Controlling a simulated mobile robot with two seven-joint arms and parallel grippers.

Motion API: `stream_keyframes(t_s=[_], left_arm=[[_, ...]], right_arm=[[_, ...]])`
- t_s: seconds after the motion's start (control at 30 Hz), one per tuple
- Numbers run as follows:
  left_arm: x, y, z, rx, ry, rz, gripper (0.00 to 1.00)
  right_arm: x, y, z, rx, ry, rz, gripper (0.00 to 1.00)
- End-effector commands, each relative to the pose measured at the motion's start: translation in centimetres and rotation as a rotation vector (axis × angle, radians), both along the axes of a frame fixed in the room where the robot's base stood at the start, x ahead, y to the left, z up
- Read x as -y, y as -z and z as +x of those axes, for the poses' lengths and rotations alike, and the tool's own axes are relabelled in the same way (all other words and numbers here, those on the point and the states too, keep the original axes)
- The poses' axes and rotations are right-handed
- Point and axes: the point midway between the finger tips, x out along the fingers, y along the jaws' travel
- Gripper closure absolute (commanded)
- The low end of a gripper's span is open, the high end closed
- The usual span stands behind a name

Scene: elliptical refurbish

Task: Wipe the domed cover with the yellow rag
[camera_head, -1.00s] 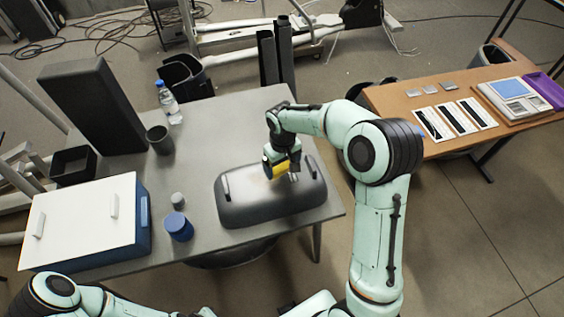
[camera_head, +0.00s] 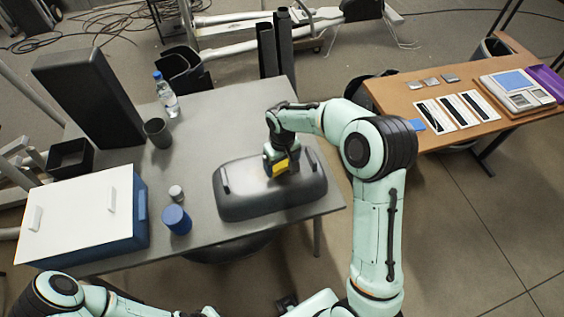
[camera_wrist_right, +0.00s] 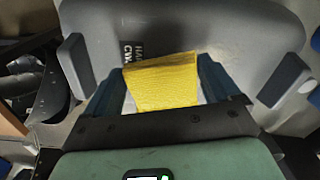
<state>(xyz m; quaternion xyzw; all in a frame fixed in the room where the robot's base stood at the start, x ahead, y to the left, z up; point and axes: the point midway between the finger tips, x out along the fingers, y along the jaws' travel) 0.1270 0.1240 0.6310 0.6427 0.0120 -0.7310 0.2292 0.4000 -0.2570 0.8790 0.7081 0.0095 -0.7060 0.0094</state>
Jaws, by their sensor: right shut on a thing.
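The domed cover (camera_head: 245,195) is dark grey and rounded, with a handle at each end, and sits on the grey table. In the right wrist view the cover (camera_wrist_right: 215,25) fills the area beyond the fingers. My right gripper (camera_head: 281,172) is over the middle of the cover's top, shut on the yellow rag (camera_head: 280,168). The rag (camera_wrist_right: 162,80) shows between the fingers in the right wrist view. It appears to be at or very near the cover's surface; contact is hard to tell. My left arm shows at the bottom left, but its gripper is out of view.
On the grey table (camera_head: 225,110) stand a blue box with a white lid (camera_head: 75,220), a blue jar (camera_head: 177,220), a small grey cylinder (camera_head: 176,193), a dark cup (camera_head: 158,133) and a bottle (camera_head: 166,95). A wooden table (camera_head: 400,95) stands at right.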

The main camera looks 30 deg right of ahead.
Motion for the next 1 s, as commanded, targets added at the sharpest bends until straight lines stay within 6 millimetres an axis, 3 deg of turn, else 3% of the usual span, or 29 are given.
stream_keyframes(t_s=[1.0], left_arm=[[0.0, 1.3, -0.8, -0.009, 0.0, 0.0, 1.0]], right_arm=[[0.0, 2.0, 0.0, 0.0, 0.0, 0.0, 0.35]])
